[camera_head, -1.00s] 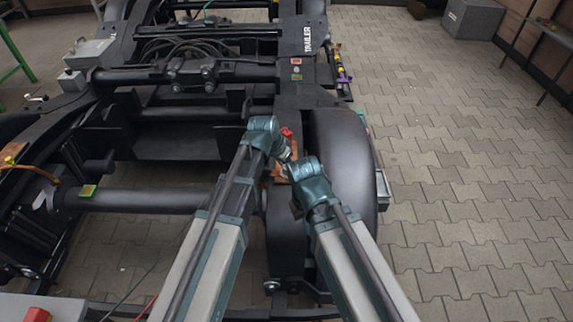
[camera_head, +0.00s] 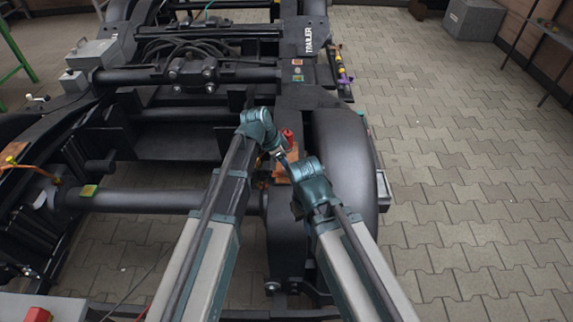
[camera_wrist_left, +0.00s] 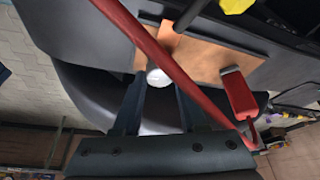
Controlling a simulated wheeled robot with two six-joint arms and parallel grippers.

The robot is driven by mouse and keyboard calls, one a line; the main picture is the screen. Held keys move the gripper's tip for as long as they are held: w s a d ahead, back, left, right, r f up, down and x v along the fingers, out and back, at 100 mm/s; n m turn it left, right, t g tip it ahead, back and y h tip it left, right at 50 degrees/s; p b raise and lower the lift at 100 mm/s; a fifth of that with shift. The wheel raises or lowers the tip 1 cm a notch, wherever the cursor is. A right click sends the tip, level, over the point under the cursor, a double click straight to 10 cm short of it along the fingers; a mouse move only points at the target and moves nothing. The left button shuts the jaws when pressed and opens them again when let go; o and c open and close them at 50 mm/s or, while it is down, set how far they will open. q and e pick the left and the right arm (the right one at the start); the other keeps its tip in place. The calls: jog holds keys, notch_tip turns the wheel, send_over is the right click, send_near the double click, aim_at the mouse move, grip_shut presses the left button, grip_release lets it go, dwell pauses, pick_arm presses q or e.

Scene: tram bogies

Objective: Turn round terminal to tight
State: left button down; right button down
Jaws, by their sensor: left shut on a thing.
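In the left wrist view, a small white round piece (camera_wrist_left: 158,77), which looks like the round terminal, sits between the two fingertips of my left gripper (camera_wrist_left: 157,92), over an orange-brown plate (camera_wrist_left: 200,59). The jaws are shut on it. A long red bar (camera_wrist_left: 165,60) crosses the view close to the fingers; I cannot tell whether it touches them. In the head view my left gripper (camera_head: 279,154) is small beside the plate (camera_head: 286,168) and partly hidden by its wrist. My right gripper (camera_head: 296,207) is mostly hidden behind its wrist, so its jaws cannot be read.
A red block (camera_wrist_left: 238,94) stands on the plate's edge, and a red piece (camera_head: 288,136) shows there in the head view. A yellow part (camera_wrist_left: 235,5) is nearby. The black bogie frame (camera_head: 300,100) and a rounded black cover (camera_head: 345,165) surround the spot. Paved floor (camera_head: 470,180) is free at right.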

dwell(0.3)
pick_arm(q)
jog(key=shift+c, duration=2.2)
grip_release()
jog(key=shift+r, duration=0.15)
jog(key=p+v, duration=1.2)
jog(key=v, duration=0.1)
jog(key=shift+a+r+p, duration=0.2)
jog(key=shift+a+p, duration=0.05)
jog(key=shift+p, duration=0.1)
jog(key=shift+s, duration=0.1)
